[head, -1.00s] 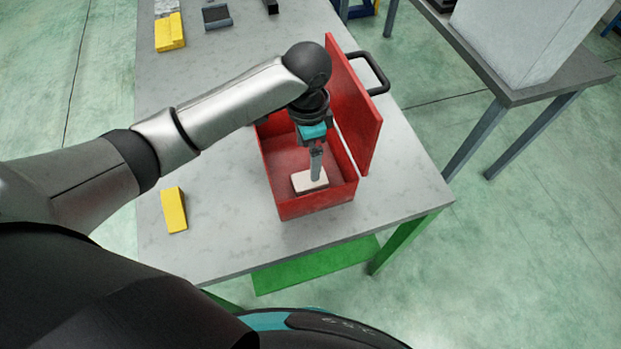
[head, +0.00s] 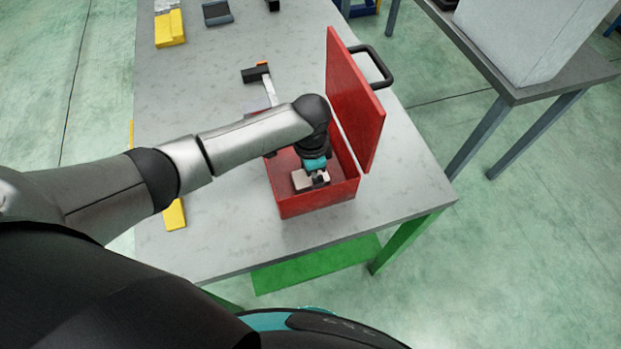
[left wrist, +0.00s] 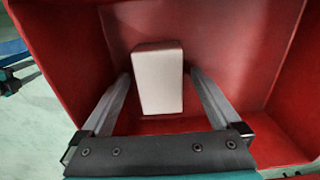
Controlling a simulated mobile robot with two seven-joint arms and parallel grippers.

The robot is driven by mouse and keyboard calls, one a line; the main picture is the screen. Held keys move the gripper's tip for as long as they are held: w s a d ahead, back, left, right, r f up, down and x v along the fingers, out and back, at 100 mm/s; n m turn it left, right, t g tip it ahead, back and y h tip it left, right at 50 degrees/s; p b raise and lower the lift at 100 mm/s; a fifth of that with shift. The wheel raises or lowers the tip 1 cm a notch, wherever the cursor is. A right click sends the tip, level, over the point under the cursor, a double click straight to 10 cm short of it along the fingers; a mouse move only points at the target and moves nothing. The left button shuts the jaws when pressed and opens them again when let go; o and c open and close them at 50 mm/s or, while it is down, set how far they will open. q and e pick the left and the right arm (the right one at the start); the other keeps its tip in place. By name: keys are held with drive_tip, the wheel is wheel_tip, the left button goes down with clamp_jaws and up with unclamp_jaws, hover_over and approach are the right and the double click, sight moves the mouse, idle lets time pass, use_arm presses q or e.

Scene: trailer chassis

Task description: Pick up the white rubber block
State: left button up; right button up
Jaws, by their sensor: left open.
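The white rubber block (head: 299,180) lies inside the open red toolbox (head: 306,206). In the left wrist view the block (left wrist: 158,81) lies between the two fingers of my left gripper (left wrist: 158,80), with a gap on each side. My left gripper (head: 317,182) is open and down inside the toolbox at the block; in the head view it partly hides the block. My right gripper is not in view.
The toolbox's red lid (head: 353,100) stands open on the right, with a black handle (head: 373,66). A hammer (head: 262,80) lies behind the toolbox. A yellow block (head: 175,215) lies to the left, partly behind my arm.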

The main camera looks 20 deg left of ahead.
use_arm(q)
drive_tip(key=shift+c, duration=0.3)
clamp_jaws()
idle(0.5)
